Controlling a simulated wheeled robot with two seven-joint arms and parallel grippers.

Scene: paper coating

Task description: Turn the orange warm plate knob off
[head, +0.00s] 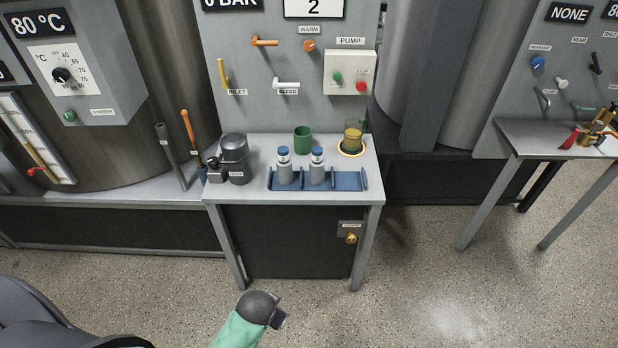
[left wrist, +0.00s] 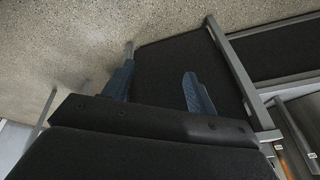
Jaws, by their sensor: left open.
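The orange warm knob (head: 309,45) is a small round knob on the grey upright panel, just under the WARM label. The warm plate (head: 351,153) is a dark disc with a yellow rim on the small table below, with a glass of amber liquid (head: 353,138) on it. My left gripper shows in the left wrist view (left wrist: 160,92), with two blue fingers spread apart and nothing between them. In the head view, a green-sleeved arm with a dark end is low in front of the table, far below the knob; its fingers are hidden. My right gripper is not in view.
An orange lever (head: 264,41), a white bleed lever (head: 287,84) and a pump box (head: 350,73) surround the knob. A green cup (head: 303,139), two blue-capped bottles in a blue rack (head: 346,181) and a grey pot (head: 234,152) stand on the table. The floor in front is clear.

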